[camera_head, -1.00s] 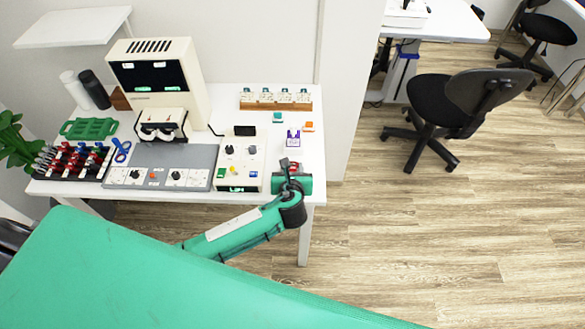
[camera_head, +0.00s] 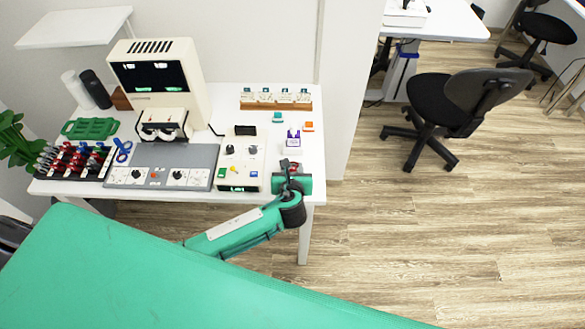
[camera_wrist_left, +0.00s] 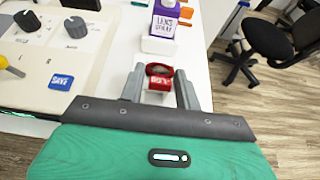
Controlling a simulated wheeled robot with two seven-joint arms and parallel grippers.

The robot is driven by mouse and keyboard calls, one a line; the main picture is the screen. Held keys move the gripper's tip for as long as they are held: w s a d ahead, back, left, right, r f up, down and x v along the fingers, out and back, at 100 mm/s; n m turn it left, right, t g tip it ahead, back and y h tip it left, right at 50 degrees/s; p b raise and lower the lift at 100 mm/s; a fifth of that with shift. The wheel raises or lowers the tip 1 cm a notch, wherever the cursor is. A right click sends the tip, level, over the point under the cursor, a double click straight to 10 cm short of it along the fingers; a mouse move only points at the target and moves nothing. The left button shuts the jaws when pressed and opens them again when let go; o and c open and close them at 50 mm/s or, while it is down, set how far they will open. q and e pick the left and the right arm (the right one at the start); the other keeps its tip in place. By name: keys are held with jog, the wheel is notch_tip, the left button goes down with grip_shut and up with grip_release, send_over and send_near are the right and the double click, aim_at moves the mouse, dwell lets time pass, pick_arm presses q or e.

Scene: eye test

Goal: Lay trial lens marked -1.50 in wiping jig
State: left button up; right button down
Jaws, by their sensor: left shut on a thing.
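My left gripper (camera_head: 291,168) is at the front right corner of the white table. In the left wrist view its fingers (camera_wrist_left: 160,86) are shut on a small dark red ring-shaped piece with a red, white-lettered tag (camera_wrist_left: 159,84), which looks like a trial lens. The lettering is too small to read as -1.50. In the head view the arm mostly hides this piece. A black case of trial lenses (camera_head: 106,172) with red, black and blue handles stands at the table's left end. I cannot tell which thing is the wiping jig. My right gripper is not in view.
A purple lens spray bottle in a white holder (camera_head: 292,146) stands just beyond the gripper. A control box with knobs (camera_head: 240,165) is to its left. Farther back are a wooden card rack (camera_head: 276,106) and a beige instrument (camera_head: 192,62). Open floor lies right of the table.

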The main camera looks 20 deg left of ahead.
pick_arm(q)
jog(key=shift+f+p, duration=0.15)
jog(key=shift+p, duration=0.15)
jog(key=o, duration=1)
jog(key=shift+s+d, duration=0.15)
jog(key=shift+s, duration=0.3)
jog(key=b+v, duration=0.2)
jog(key=v, duration=1.1)
jog(key=shift+w, duration=0.1)
